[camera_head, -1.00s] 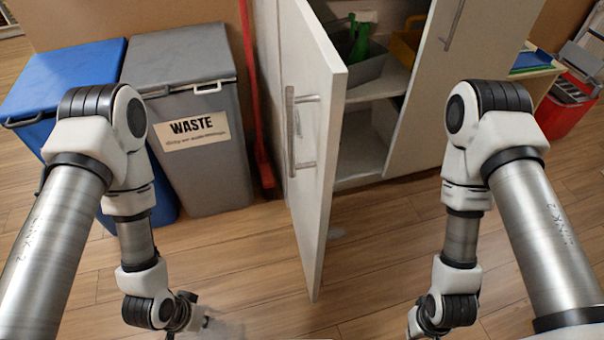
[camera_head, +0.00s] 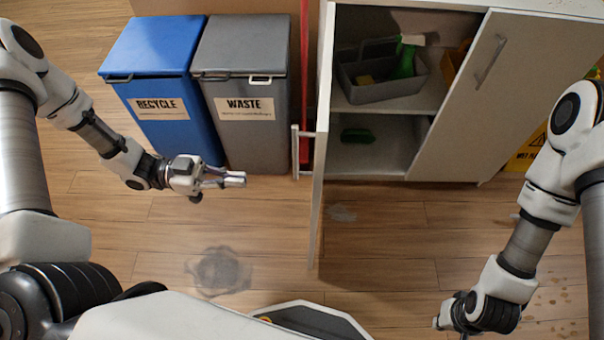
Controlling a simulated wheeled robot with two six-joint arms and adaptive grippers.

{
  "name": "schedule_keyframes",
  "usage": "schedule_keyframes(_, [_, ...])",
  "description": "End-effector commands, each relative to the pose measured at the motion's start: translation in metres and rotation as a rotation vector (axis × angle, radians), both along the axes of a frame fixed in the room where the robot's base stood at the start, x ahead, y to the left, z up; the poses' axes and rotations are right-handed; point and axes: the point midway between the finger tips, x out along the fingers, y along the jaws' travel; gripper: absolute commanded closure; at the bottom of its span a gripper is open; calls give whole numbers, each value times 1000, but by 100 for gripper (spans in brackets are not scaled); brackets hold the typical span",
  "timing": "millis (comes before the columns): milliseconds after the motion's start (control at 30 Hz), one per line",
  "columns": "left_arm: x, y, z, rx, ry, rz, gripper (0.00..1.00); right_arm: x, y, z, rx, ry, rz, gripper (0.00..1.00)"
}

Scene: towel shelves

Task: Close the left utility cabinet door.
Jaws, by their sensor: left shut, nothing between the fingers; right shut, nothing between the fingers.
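The utility cabinet (camera_head: 372,181) is white, with its left door (camera_head: 320,150) swung wide open toward me and seen nearly edge-on. The door's bar handle (camera_head: 297,152) is on its left-facing side. The right door (camera_head: 490,85) is closed. My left gripper (camera_head: 240,180) is shut and empty, to the left of the open door and apart from its handle, in front of the waste bin. My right gripper (camera_head: 438,322) is low at the right, in front of the cabinet; its fingers are mostly hidden behind its wrist.
A blue recycle bin (camera_head: 155,75) and a grey waste bin (camera_head: 240,70) stand left of the cabinet. A red pole (camera_head: 304,80) stands between bin and cabinet. Inside are a grey caddy (camera_head: 385,85) and a green item (camera_head: 357,135). A yellow sign (camera_head: 525,155) is at right.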

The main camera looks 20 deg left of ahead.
Motion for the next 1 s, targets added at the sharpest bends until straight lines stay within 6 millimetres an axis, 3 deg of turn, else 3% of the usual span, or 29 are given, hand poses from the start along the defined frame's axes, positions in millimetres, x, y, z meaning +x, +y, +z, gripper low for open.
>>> schedule_keyframes(200, [7,-41,-6,2,4,-8,100,0,0,-20,0,1,-1,100])
schedule_keyframes(600, [23,-119,-4,4,2,-5,100,0,0,-37,0,0,-1,100])
schedule_keyframes(1000, [27,-129,-2,2,2,0,100,0,0,-38,0,0,-1,100])
